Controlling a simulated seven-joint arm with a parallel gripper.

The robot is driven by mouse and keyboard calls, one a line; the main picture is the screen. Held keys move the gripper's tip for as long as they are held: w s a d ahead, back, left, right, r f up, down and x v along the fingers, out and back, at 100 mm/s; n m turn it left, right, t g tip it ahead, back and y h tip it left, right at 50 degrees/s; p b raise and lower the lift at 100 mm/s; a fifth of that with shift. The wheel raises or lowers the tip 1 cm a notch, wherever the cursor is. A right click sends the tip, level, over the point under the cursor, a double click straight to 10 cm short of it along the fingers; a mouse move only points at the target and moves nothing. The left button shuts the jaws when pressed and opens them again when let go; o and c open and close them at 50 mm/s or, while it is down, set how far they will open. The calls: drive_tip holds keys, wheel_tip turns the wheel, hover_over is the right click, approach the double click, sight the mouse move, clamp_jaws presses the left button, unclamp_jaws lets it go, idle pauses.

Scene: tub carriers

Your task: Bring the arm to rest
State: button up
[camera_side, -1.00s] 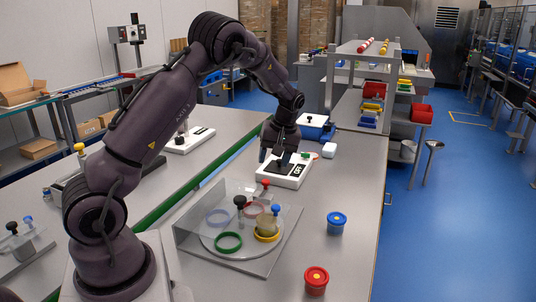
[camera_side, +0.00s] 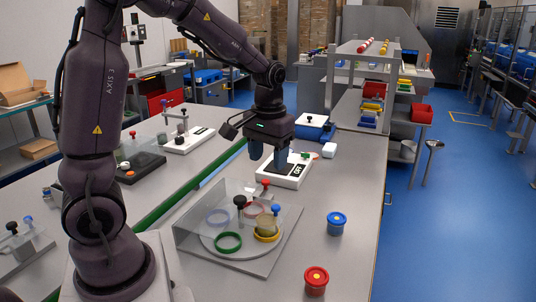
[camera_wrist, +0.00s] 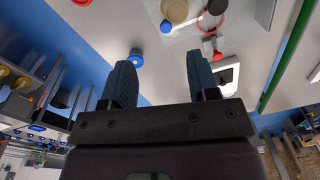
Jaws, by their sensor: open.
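My gripper (camera_side: 268,157) hangs above the near bench, in front of and over the white block with a dark top (camera_side: 290,173). Its fingers point down, apart, with nothing between them. In the wrist view my gripper (camera_wrist: 160,80) also shows two blue fingers spread wide and empty. The white block shows there beyond the right finger (camera_wrist: 229,77). Part of the block's dark top is hidden behind the fingers in the side view.
A clear-walled station (camera_side: 185,232) with colored rings and knobs stands nearer on the bench. A blue tub (camera_side: 337,224) and a red tub (camera_side: 316,282) stand to its right. The bench between the tubs and the block is clear.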

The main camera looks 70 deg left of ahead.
drive_tip(key=shift+s+d, duration=0.1)
drive_tip(key=s+d+r+m+t, duration=0.5)
drive_tip(key=s+d+r, duration=0.4)
drive_tip(key=s+d, duration=0.3)
drive_tip(key=shift+r+m+h, duration=0.2)
drive_tip(key=shift+m+h, duration=0.1)
drive_tip(key=shift+m, duration=0.4)
drive_tip(key=shift+s, duration=0.1)
idle(1.2)
